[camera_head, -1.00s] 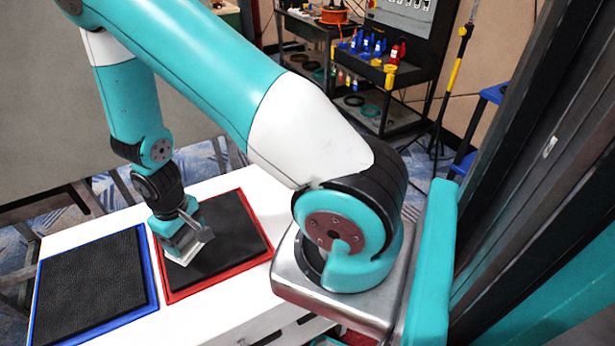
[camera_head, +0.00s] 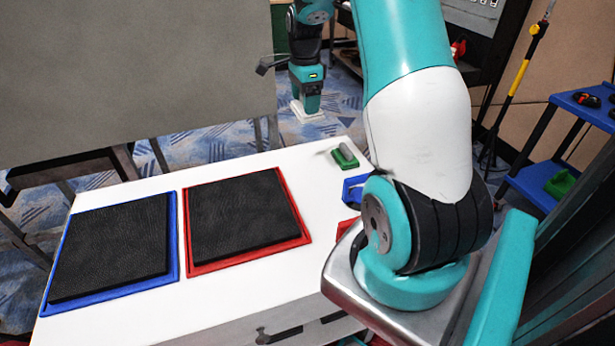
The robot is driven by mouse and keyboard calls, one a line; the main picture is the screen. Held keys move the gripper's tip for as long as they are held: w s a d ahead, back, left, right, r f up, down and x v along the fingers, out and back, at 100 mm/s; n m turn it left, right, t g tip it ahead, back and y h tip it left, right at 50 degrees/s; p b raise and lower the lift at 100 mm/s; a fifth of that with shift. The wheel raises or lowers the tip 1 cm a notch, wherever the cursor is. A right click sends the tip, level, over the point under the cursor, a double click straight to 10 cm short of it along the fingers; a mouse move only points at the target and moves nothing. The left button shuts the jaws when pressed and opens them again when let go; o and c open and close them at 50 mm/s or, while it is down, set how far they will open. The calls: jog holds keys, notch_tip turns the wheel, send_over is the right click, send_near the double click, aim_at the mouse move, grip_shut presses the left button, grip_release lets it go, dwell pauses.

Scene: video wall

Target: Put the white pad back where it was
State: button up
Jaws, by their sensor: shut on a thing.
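The white pad (camera_head: 305,112) shows small at the lower end of my gripper (camera_head: 304,103), at the top middle. My gripper is shut on it and holds it beyond the white table's (camera_head: 225,281) far edge, with patterned floor behind. The fingers are too small to see clearly. On the table lie two black pads, one in a blue frame (camera_head: 175,258) at the left and one in a red frame (camera_head: 251,257) to its right. Neither has anything on it.
A green holder (camera_head: 345,157) stands at the table's far right corner. A blue one (camera_head: 353,187) and a red one are partly hidden behind my arm. A grey panel (camera_head: 130,75) stands behind the table. A blue shelf (camera_head: 540,185) is at the right.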

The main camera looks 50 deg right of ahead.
jog(key=shift+s+d+f, duration=0.1)
jog(key=shift+d+f, duration=0.05)
jog(key=shift+f, duration=0.25)
notch_tip(320, 180, down, 19)
jog(key=shift+r+p, duration=0.1)
jog(key=shift+p, duration=0.9)
jog(key=o, duration=0.9)
